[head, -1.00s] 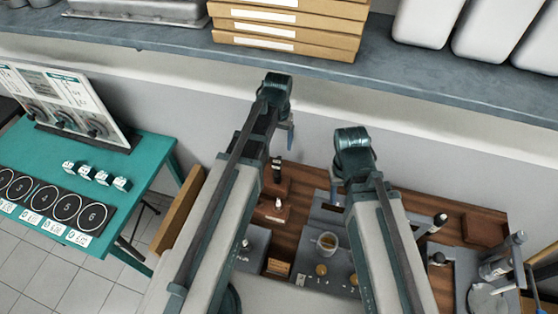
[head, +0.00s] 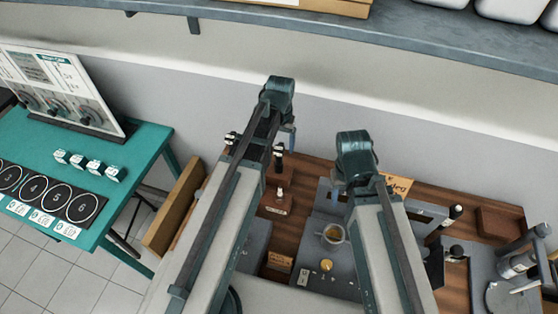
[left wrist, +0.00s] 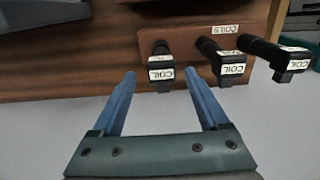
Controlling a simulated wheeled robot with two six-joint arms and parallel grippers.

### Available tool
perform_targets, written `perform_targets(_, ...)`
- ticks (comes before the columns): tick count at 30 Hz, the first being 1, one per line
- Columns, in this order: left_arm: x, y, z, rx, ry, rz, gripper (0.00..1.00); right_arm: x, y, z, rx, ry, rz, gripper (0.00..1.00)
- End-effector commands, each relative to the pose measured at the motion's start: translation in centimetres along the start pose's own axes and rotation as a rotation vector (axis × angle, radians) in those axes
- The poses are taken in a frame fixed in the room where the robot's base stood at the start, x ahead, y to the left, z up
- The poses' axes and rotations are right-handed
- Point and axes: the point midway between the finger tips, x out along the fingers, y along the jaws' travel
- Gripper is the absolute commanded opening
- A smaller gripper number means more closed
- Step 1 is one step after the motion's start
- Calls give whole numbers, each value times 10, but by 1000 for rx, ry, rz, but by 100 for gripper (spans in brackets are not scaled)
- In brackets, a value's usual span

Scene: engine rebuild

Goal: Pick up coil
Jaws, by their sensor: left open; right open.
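In the left wrist view three black coils with white COIL labels stand in a row on a brown wooden holder: the left coil (left wrist: 161,70), the middle coil (left wrist: 229,68) and the right coil (left wrist: 290,62). My left gripper (left wrist: 160,74) is open and empty, with blue fingers. Its fingertips frame the left coil in the picture; I cannot tell whether they are level with it. The right finger's tip is close to the middle coil. In the head view the left arm hides most of its gripper.
A wooden bench (head: 318,182) holds a cup (head: 332,234) and other parts. A teal table (head: 130,160) with numbered circles stands at the left. A grey shelf (head: 430,50) crosses above. A white COILS label (left wrist: 225,29) is on the holder.

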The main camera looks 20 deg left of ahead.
Motion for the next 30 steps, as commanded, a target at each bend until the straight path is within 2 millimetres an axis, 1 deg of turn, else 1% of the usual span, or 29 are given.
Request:
perform_targets(2, 0, 0, 0, 0, 0, 0, 78, 0, 0, 0, 0, 0, 0, 50)
perform_targets(5, 5, 0, 0, 0, 0, 0, 78, 5, 0, 0, -1, 0, 0, 50)
perform_targets(8, 15, -1, 0, 0, 0, 0, 78, 15, -1, -1, -2, 0, 0, 50)
perform_targets(15, 45, -3, 1, 0, 0, 0, 78, 45, -4, -2, -9, 0, 2, 50)
perform_targets(17, 50, -3, 1, 0, 0, 0, 78, 50, -4, -3, -10, 0, 2, 50)
perform_targets(20, 53, -3, 1, 0, 0, 0, 78, 53, -5, -3, -12, 0, 2, 50)
perform_targets(26, 51, -3, 1, 0, 0, 0, 78, 50, -4, -3, -12, 0, 2, 50)
perform_targets(29, 51, -3, 1, 0, 0, 0, 61, 50, -4, -3, -12, 0, 2, 50)
perform_targets(30, 51, -3, 1, 0, 0, 0, 54, 50, -4, -3, -12, 0, 2, 50)
